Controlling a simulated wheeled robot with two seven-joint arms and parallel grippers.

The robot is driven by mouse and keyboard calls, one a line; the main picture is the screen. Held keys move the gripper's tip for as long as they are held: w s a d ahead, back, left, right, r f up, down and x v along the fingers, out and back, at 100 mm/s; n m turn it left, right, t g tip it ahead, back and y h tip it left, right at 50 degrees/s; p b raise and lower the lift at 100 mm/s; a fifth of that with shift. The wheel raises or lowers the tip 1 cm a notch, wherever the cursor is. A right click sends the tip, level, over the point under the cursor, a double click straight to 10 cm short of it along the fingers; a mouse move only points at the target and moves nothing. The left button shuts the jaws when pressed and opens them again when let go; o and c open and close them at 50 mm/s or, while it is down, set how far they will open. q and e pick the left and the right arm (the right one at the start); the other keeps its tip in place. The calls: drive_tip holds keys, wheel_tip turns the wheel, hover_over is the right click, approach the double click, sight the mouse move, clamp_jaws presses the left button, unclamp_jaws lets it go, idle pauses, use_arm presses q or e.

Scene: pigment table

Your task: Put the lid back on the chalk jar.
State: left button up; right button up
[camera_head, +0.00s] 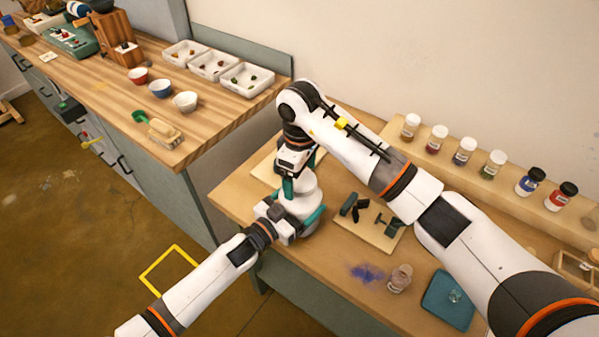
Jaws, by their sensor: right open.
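The white chalk jar (301,205) stands on the near table, towards its left end, with a rounded body and a narrower white top. I cannot tell whether that top is the lid. My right gripper (302,178) points down over the jar's top, open, with a teal finger beside the top. My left gripper (300,217) reaches in from the lower left at the jar's body, with a teal finger along its front right side. Its other finger is hidden, so I cannot tell whether it grips the jar.
A board with dark pieces (367,229), a stone-coloured small jar (400,279), blue powder (366,272) and a teal tray (448,300) lie to the right. Several pigment jars (463,152) line the back shelf. A wooden counter (215,117) with bowls stands at the left.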

drive_tip(key=shift+r, duration=2.25)
use_arm(q)
drive_tip(key=shift+a, duration=0.1)
use_arm(e)
drive_tip(key=shift+c, duration=0.4)
